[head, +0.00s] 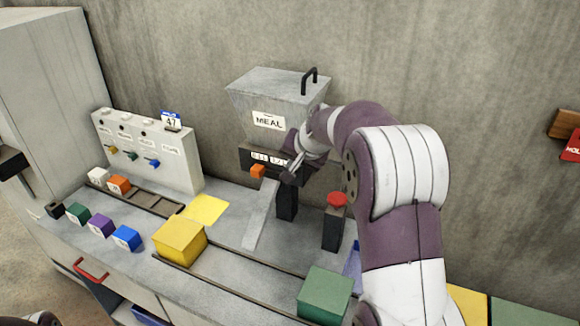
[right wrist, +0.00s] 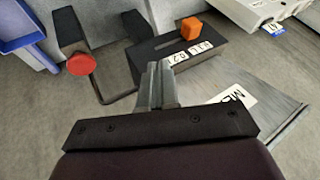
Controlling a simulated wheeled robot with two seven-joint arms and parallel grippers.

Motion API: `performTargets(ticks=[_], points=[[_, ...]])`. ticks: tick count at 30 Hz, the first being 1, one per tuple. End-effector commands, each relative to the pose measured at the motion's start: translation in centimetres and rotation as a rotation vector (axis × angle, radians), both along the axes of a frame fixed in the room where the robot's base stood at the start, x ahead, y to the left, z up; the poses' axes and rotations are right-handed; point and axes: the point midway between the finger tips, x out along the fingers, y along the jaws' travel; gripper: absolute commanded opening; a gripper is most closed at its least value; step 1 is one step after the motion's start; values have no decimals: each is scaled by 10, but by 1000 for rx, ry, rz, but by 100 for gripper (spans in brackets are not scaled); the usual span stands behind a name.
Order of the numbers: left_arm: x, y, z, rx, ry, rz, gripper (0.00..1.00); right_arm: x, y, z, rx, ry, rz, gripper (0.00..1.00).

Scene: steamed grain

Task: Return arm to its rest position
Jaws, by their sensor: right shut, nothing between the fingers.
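My right arm reaches from the lower right of the head view toward the grey meal hopper (head: 275,95). My right gripper (head: 292,172) is shut and empty, in front of the hopper's dark slotted base. An orange block (head: 258,171) is on that base, just left of the fingers and apart from them. In the right wrist view, the shut fingers (right wrist: 157,68) point at the dark base, and the orange block (right wrist: 191,28) is beyond them to the right. My left gripper is not in view.
A red button (head: 337,199) on a dark post stands right of the hopper. A yellow box (head: 180,240) and a green box (head: 325,294) are on the counter. Small coloured blocks (head: 101,225) line the left, before a white panel (head: 150,150). A yellow sheet (head: 206,209) lies mid-counter.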

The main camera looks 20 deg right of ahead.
Motion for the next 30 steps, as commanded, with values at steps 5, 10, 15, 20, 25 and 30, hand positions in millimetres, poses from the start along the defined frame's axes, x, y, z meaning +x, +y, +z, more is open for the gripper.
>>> performTargets(ticks=[5,10,15,20,25,30], points=[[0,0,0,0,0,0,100,0,0,0,0,0,0,0],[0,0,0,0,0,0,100,0,0,0,-1,0,1,0],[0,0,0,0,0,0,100,-17,0,-23,-51,59,46,0],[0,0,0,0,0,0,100,-117,42,-86,-167,296,279,0],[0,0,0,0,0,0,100,-227,93,-120,-267,468,573,0],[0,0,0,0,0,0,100,-268,119,-121,-314,490,719,0]])
